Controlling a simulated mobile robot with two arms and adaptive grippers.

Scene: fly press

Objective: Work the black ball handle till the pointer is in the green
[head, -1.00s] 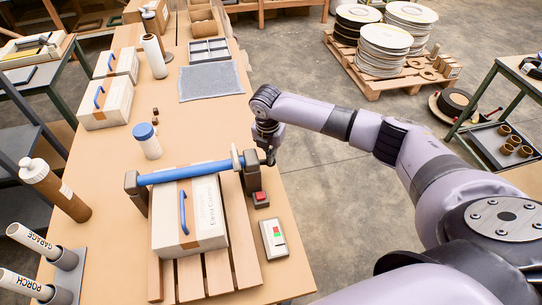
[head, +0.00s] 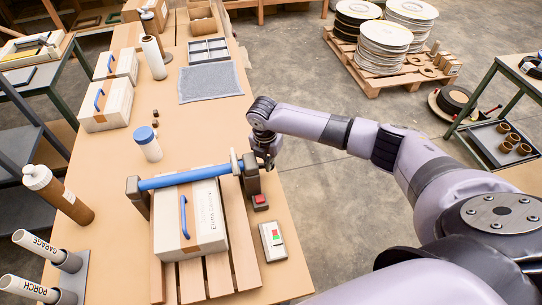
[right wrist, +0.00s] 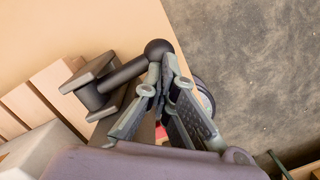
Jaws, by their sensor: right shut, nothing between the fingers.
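The black ball handle (right wrist: 158,50) is a dark ball on the end of a dark shaft, at the upper middle of the right wrist view. My right gripper (right wrist: 163,68) is shut and empty, its fingertips right by the ball; I cannot tell whether they touch it. In the head view my right gripper (head: 265,160) is at the right end of the blue roller (head: 185,176), by a dark post, and the ball cannot be made out there. A small box with red and green marks (head: 272,242) lies on the table; its pointer is too small to see. My left gripper is out of view.
A white carton (head: 205,230) with a blue handle lies on wooden slats (head: 245,260) under the roller. A red button block (head: 260,201) stands near the table's right edge. A blue-capped bottle (head: 148,145) stands behind the roller. Open floor (head: 320,180) lies to the right.

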